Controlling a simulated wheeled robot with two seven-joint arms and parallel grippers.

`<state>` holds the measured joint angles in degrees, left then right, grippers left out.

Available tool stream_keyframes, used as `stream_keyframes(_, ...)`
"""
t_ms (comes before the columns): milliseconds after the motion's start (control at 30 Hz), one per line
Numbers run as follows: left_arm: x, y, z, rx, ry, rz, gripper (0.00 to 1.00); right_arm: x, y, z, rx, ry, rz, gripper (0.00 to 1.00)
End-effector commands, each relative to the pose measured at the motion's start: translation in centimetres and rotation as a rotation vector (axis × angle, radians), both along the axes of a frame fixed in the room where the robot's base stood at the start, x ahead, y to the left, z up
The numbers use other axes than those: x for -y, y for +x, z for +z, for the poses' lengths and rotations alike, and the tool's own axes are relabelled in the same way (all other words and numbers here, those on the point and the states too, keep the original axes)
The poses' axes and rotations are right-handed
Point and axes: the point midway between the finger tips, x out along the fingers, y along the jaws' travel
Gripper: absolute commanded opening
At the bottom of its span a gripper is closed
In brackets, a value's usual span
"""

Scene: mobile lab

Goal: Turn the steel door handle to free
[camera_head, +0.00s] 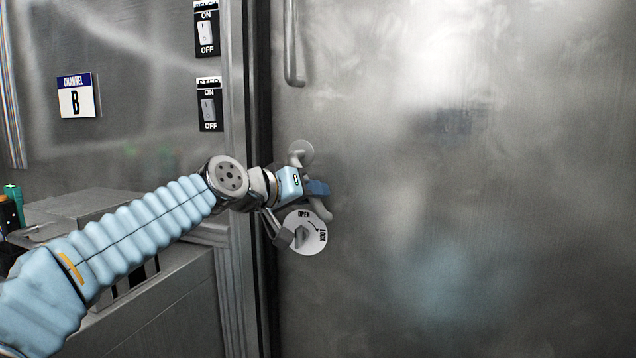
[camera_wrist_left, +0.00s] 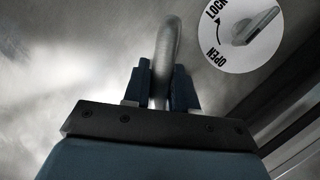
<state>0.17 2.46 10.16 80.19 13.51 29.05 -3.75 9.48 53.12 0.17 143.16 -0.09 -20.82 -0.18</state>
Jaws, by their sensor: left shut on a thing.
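The steel door handle (camera_head: 322,209) is on the left side of the large steel door (camera_head: 480,200), below a round mount (camera_head: 301,151). My left gripper (camera_head: 316,188) comes in from the left and is shut on the handle. In the left wrist view the handle (camera_wrist_left: 167,50) runs up between the two blue fingers (camera_wrist_left: 162,85). A round white dial (camera_head: 305,233) marked OPEN and LOCK, with a metal knob, sits just below the handle. It also shows at the upper right of the wrist view (camera_wrist_left: 222,58). My right gripper is not in view.
A vertical bar handle (camera_head: 291,45) is higher on the door. A grey cabinet (camera_head: 165,305) stands below my left arm. The door's right side is clear.

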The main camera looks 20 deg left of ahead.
Motion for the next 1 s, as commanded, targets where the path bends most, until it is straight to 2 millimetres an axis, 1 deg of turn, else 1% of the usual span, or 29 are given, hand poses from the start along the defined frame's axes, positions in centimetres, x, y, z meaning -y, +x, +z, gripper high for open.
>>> stream_keyframes(200,-0.9,0.0,-0.4,0.003,0.119,0.001,0.00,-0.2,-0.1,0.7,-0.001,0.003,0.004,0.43)
stream_keyframes(400,-1.3,0.1,-0.6,0.006,0.177,0.002,0.00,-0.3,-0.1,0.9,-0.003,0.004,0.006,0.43)
stream_keyframes(933,-1.5,0.1,-0.7,0.007,0.201,0.003,0.00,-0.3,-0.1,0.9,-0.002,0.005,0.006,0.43)
stream_keyframes(967,-1.5,0.1,-0.7,0.007,0.201,0.003,0.30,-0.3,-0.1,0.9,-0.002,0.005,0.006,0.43)
stream_keyframes(1000,-1.5,0.1,-0.7,0.007,0.201,0.003,0.36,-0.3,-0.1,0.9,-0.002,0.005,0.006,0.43)
